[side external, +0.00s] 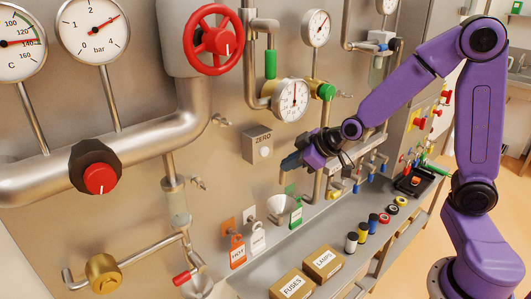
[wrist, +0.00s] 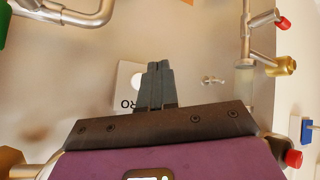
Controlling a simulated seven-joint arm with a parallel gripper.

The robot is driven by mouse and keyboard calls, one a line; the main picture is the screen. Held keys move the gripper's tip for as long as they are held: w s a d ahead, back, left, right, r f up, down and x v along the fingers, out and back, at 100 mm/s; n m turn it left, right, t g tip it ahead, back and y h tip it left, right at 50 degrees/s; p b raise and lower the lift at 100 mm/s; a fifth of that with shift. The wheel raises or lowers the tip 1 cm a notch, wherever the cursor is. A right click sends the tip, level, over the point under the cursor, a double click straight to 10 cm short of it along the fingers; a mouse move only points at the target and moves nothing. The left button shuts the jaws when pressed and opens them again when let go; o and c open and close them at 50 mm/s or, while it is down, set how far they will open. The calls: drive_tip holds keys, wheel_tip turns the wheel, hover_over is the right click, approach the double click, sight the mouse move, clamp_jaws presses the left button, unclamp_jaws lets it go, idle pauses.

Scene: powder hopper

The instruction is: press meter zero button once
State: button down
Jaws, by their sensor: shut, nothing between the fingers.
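The meter zero button (side external: 265,152) is a small round knob on a pale box (side external: 257,141) labelled ZERO, fixed to the metal panel. A dial meter (side external: 290,100) is above it to the right. My gripper (side external: 290,162) is shut and empty, to the right of the box and slightly lower, apart from it in the side view. In the wrist view the box (wrist: 122,78) lies behind the closed fingers (wrist: 158,70). Its lettering is upside down and partly hidden. Part of the white round button (wrist: 137,81) shows just left of the fingers. I cannot tell the gap to it.
A red handwheel (side external: 213,40) and thick pipes are at the upper left. A funnel (side external: 284,205) and hanging tags (side external: 237,250) are below the box. A grey shelf (side external: 325,225) holds tape rolls, small jars and two boxes marked FUSES (side external: 292,284) and LAMPS (side external: 323,262).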

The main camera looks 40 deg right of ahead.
sight(266, 155)
drive_tip(key=shift+w, duration=2.4)
drive_tip(key=shift+w, duration=0.1)
drive_tip(key=shift+w, duration=0.3)
drive_tip(key=shift+w, duration=0.25)
idle(0.7)
drive_tip(key=shift+w+d+r, duration=0.15)
drive_tip(key=shift+w+r, duration=0.05)
drive_tip(key=shift+w, duration=0.25)
idle(0.6)
drive_tip(key=shift+s, duration=0.15)
drive_tip(key=shift+s+r, duration=0.15)
drive_tip(key=shift+s, duration=0.5)
drive_tip(key=shift+s, duration=0.1)
